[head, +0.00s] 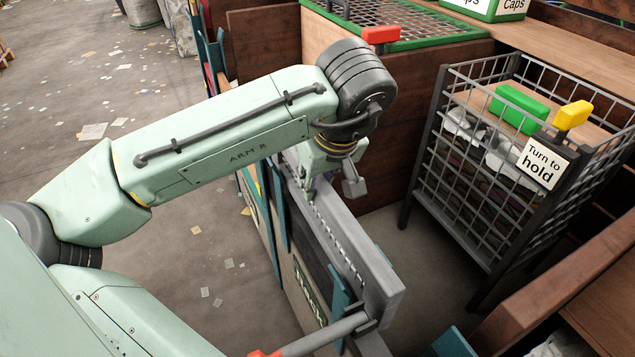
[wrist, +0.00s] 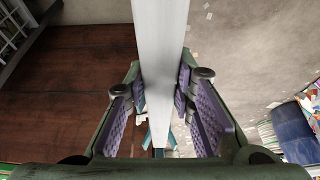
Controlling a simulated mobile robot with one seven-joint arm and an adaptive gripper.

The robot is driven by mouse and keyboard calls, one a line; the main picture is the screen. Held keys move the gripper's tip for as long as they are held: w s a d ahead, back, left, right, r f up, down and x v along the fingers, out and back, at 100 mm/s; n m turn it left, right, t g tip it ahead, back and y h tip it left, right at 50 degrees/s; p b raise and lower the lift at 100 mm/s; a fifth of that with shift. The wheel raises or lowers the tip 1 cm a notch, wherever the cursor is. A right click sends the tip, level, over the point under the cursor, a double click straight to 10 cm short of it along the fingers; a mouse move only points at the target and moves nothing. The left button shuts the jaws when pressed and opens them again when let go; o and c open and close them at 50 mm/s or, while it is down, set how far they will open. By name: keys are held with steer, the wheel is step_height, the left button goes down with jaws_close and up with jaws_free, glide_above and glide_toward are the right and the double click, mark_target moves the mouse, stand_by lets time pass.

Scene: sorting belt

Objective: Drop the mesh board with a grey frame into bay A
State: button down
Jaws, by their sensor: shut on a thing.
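The grey-framed board (head: 384,282) stands on edge in a narrow rack (head: 296,262) with teal posts in the head view. Its top edge runs from beneath my wrist toward the lower right. A row of small gaps along it may be mesh; its face is mostly hidden. My gripper (head: 318,180) is at the far part of that edge, partly hidden by my arm. In the wrist view, my gripper (wrist: 160,88) has its purple pads closed on both sides of the pale grey bar (wrist: 160,35). I cannot make out any bay A label.
A green-framed mesh (head: 410,25) covers a wooden bin behind. A grey rod (head: 325,335) crosses near the board's close end. Littered floor is open on the left.

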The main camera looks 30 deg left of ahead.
step_height(320, 180, up, 15)
steer(key=p, duration=1)
